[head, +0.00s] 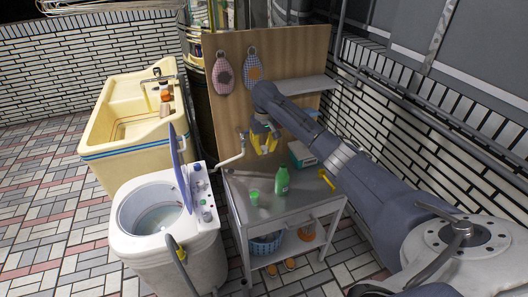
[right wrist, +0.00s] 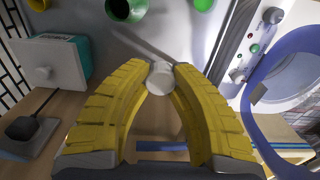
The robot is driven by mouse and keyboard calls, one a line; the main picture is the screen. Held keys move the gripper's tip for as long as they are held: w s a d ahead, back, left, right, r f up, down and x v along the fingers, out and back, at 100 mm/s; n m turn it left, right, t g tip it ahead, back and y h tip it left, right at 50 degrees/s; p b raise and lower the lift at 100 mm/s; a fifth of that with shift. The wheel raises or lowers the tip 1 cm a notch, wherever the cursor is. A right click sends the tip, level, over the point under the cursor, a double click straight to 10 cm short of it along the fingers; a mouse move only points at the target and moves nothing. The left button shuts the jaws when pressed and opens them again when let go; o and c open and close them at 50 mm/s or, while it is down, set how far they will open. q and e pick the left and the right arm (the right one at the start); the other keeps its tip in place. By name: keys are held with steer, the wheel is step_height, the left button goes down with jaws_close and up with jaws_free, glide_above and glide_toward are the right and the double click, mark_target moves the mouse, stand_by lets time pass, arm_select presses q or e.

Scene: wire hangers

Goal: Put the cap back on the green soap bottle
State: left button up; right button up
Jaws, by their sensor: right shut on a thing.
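The green soap bottle (head: 282,182) stands upright on the grey metal table. In the right wrist view a dark green round form with an opening (right wrist: 125,9) shows at the top edge and looks like this bottle. My right gripper (head: 264,146) is above the table, behind and above the bottle, apart from it. Its yellow fingers are closed on a small white cap (right wrist: 161,84), seen between the fingertips in the right wrist view. In the head view the cap is too small to make out. My left gripper is not in view.
A small green cup (head: 254,197) stands left of the bottle. A teal-and-white box (head: 303,154) and a yellow scoop (head: 327,179) are to its right. An open washing machine (head: 150,240) stands left of the table (head: 290,205). A wooden board (head: 290,50) with a shelf stands behind.

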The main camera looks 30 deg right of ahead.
steer(key=shift+r, duration=0.1)
stand_by(0.3)
steer(key=s+a+r+n, duration=0.2)
steer(key=a+r, duration=0.8)
steer(key=a, duration=0.5)
steer(key=s+a+f, duration=0.1)
steer(key=s+a, duration=0.2)
steer(key=s, duration=0.7)
steer(key=s+a+f, duration=0.1)
steer(key=s+a, duration=0.2)
steer(key=s, duration=0.8)
steer(key=shift+a+f, duration=0.25)
